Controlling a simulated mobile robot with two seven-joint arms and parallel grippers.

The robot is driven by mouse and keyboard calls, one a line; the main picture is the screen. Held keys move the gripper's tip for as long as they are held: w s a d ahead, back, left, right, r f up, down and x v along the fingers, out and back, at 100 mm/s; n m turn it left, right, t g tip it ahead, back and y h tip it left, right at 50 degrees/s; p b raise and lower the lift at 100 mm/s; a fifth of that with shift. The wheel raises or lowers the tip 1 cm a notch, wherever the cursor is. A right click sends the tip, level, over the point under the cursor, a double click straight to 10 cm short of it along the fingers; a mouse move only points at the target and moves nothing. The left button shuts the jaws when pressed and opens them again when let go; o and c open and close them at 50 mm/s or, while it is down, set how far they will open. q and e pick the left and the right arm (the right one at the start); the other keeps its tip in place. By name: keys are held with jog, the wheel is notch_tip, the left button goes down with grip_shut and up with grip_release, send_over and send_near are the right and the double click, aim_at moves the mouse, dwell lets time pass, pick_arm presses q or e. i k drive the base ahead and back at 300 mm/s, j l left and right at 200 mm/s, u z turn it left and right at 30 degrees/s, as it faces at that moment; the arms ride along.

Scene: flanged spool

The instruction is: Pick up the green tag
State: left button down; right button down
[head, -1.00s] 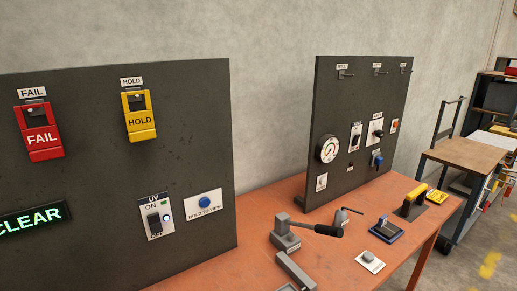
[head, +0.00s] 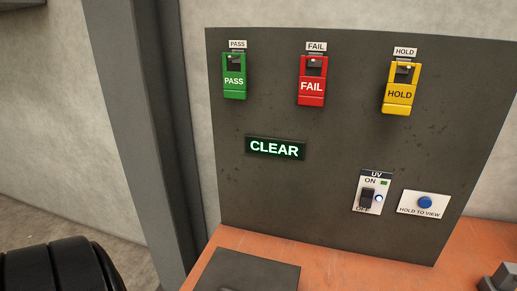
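The green tag (head: 234,81), marked PASS, hangs on the upper left of a dark upright panel (head: 330,144) in the head view, under a small PASS label. A red FAIL tag (head: 311,86) and a yellow HOLD tag (head: 400,93) hang to its right in the same row. Neither of my grippers can be made out in this view. A black rounded shape at the lower left cannot be identified for sure.
Below the tags are a lit CLEAR sign (head: 275,148), a UV switch (head: 368,197) and a blue HOLD TO VIEW button (head: 425,202). A dark flat-topped thing (head: 247,272) sits on the orange table (head: 340,270). A grey column (head: 140,110) stands left of the panel.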

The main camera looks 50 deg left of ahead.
aim_at(234, 83)
jog(key=u, duration=1.35)
